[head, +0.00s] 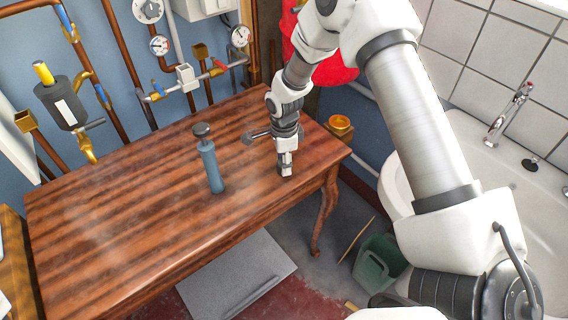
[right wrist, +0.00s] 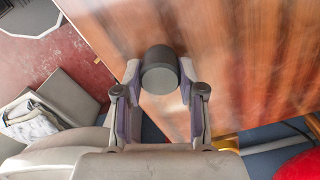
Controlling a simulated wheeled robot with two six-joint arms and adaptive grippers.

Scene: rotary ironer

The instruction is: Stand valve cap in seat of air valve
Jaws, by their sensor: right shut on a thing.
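My right gripper (head: 286,168) points down over the right part of the wooden table. In the right wrist view its two fingers (right wrist: 160,100) are closed on the sides of a dark grey cylinder, which I take for the valve cap (right wrist: 160,68). In the head view the cap is mostly hidden by the fingers. A blue-grey post with a dark round top (head: 210,167) stands upright on the table, left of the gripper and apart from it. A dark, round-ended metal piece (head: 252,136) shows just left of my wrist. I cannot tell which is the air valve.
The wooden table (head: 110,215) is bare on its left and front. Pipes with gauges (head: 160,45) line the blue wall behind. An orange bowl-like thing (head: 340,123) is beyond the table's right corner. A white basin (head: 480,150) lies right, and a green bucket (head: 378,262) below.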

